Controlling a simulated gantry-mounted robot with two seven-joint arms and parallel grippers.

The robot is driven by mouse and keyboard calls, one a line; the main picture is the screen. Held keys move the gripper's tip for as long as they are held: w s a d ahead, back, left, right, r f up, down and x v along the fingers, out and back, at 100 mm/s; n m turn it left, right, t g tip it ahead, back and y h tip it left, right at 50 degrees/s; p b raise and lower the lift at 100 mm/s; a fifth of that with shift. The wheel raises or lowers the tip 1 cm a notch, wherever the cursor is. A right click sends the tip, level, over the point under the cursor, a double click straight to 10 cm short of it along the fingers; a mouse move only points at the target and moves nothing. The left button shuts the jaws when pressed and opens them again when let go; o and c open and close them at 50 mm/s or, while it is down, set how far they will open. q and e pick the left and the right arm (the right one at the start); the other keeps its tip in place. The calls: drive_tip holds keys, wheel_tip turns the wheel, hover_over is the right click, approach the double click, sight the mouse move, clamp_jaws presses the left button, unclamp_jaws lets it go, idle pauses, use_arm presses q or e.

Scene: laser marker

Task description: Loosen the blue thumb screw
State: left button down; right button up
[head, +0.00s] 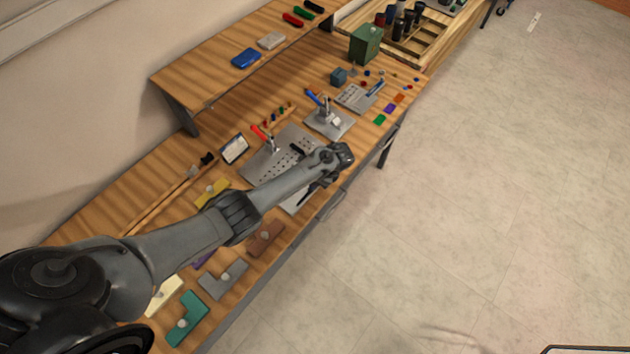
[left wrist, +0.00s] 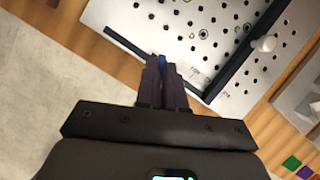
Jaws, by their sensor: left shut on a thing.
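My left gripper (left wrist: 163,66) is shut on a small blue thing in the left wrist view, seemingly the blue thumb screw (left wrist: 162,58). Only a little blue shows between the dark fingertips; the rest is hidden. The fingertips are at the edge of a light perforated plate (left wrist: 165,18), beside a black bar (left wrist: 130,46) along that edge. In the head view the plate (head: 262,168) lies on the workbench, partly hidden by my left arm. The screw cannot be made out there. My right gripper is in neither view.
A red-handled clamp (head: 262,138) stands at the plate, and a blue-handled clamp (head: 315,98) stands on another plate behind it. A tablet-like display (head: 234,149) is to the left. Several coloured brackets, such as a teal one (head: 187,320), lie along the near bench.

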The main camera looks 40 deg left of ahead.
use_arm(q)
drive_tip(key=n, duration=0.2)
drive_tip(key=n+g+h+b, duration=0.1)
drive_tip(key=shift+w+n, duration=0.2)
drive_tip(key=shift+n, duration=0.2)
drive_tip(key=n+b, duration=0.1)
drive_tip(key=n+g+h, duration=0.1)
drive_tip(key=n, duration=0.1)
drive_tip(key=shift+a+f+n+b, duration=0.1)
drive_tip(key=shift+a+n+b, duration=0.1)
drive_tip(key=shift+n+b, duration=0.15)
drive_tip(key=n, duration=0.2)
drive_tip(key=n+h+b, duration=0.1)
drive_tip(key=n, duration=0.1)
drive_tip(key=shift+w+a+g+h, duration=0.1)
drive_tip(key=shift+a+g+h, duration=0.05)
drive_tip(key=shift+g+h, duration=0.15)
drive_tip(key=shift+a+n+h, duration=0.1)
drive_tip(key=shift+n+h, duration=0.2)
drive_tip(key=shift+n, duration=0.35)
drive_tip(key=c, duration=1.2)
unclamp_jaws()
drive_tip(key=shift+c, duration=0.2)
